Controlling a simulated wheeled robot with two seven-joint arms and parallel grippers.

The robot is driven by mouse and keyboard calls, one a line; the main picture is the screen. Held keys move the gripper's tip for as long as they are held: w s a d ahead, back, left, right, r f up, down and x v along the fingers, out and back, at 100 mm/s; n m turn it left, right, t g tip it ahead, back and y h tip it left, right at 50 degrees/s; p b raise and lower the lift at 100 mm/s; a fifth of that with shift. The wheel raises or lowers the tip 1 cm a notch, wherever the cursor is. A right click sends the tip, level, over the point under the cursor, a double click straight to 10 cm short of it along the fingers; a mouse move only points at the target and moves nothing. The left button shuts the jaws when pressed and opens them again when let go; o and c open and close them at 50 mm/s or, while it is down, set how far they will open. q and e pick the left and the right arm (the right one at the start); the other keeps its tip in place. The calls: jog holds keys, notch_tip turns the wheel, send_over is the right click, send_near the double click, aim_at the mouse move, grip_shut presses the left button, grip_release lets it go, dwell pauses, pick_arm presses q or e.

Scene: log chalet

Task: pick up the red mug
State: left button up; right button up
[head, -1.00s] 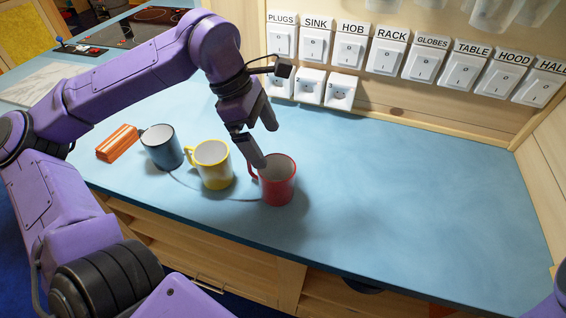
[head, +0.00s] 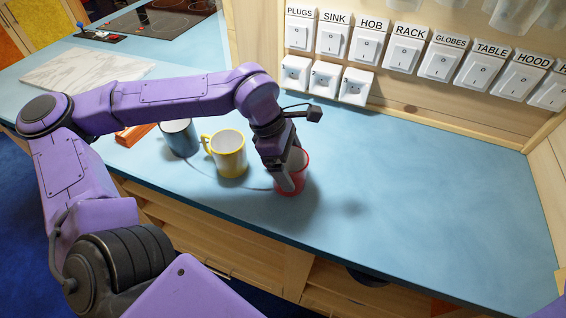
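The red mug (head: 301,181) stands near the front edge of the blue counter, at the right end of the row of mugs. My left gripper (head: 288,178) is down at the mug from above. One dark finger overlaps the mug's near left side; the other finger is mostly hidden. The gripper covers the mug's left part and its handle. I cannot tell whether the fingers are closed on it. The mug looks upright and on the counter. My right gripper is out of view.
A yellow mug (head: 230,158) stands close left of the red one, with a dark blue mug (head: 180,140) beyond it. An orange block (head: 133,135) lies partly behind my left arm. Switches and sockets (head: 355,86) line the back wall. The counter (head: 430,185) is clear on the right.

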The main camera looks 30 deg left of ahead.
aim_at(291, 154)
pick_arm(q)
jog(key=shift+r, duration=0.1)
jog(key=shift+r, duration=0.25)
notch_tip(291, 154, up, 3)
jog(key=shift+f, duration=0.2)
jog(key=s+r+b, duration=0.1)
jog(key=s+r, duration=0.4)
jog(key=s, duration=0.2)
jog(key=s+a+r+b, duration=0.1)
jog(key=s+r+b, duration=0.1)
jog(key=s+r, duration=0.2)
jog(key=s, duration=0.3)
jog(key=shift+a+r, duration=0.15)
jog(key=shift+r, duration=0.25)
